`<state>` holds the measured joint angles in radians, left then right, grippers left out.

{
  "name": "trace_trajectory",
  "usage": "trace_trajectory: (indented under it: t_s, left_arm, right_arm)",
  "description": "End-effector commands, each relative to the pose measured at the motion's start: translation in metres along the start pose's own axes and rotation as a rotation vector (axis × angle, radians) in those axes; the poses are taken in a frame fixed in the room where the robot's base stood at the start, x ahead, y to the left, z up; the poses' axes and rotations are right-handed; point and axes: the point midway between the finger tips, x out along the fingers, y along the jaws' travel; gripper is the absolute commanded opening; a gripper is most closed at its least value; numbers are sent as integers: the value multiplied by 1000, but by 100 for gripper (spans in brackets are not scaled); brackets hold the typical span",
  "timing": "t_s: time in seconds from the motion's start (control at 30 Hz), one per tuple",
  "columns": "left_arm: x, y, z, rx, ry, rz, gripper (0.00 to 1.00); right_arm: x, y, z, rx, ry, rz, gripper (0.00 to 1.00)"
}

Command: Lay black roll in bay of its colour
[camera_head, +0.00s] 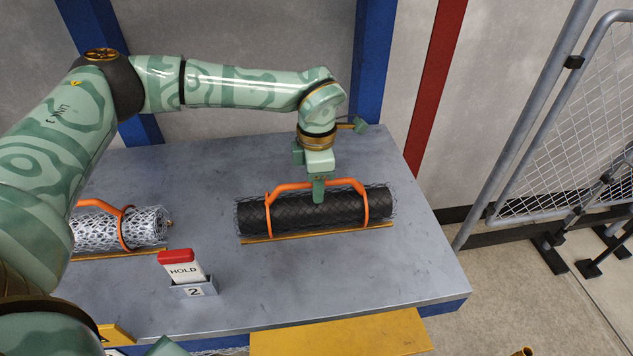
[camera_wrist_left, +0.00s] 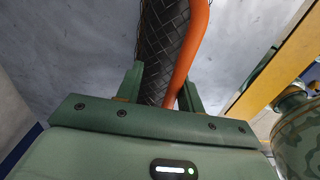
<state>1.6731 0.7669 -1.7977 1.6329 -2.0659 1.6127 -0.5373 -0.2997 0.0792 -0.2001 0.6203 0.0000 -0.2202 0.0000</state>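The black roll (camera_head: 290,212) lies on its side on the grey table, with loose wire mesh showing around it. An orange carrying handle (camera_head: 365,206) arches over it. My left gripper (camera_head: 318,190) reaches down from above at the middle of the handle. In the left wrist view, its two fingers (camera_wrist_left: 160,90) stand apart, with the orange handle (camera_wrist_left: 190,45) and the black roll (camera_wrist_left: 158,35) showing between them. The handle runs close to the right finger; I cannot tell if they touch. My right gripper is not in view. I cannot make out a black-marked bay.
A silver mesh roll (camera_head: 92,231) with an orange handle lies at the left of the table (camera_head: 400,265). A red and white HOLD block (camera_head: 183,268) stands in a holder marked 2. A yellow panel (camera_head: 340,335) is at the front. A mesh fence (camera_head: 570,120) stands right.

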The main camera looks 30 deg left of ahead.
Motion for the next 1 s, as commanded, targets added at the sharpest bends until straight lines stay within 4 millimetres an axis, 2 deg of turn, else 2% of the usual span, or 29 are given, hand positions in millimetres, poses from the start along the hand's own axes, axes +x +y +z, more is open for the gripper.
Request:
trace_trajectory:
  t_s: [0.4,0.53,0.7,1.0]
  left_arm:
    - [-109,0,0,-1,-7,6,38]
    - [-135,0,0,-1,-6,5,38]
    - [-154,0,0,-1,-5,3,38]
    - [-158,0,0,0,-4,2,38]
  right_arm:
    - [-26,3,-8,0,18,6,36]
    - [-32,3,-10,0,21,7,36]
    - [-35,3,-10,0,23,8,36]
    - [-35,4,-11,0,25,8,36]
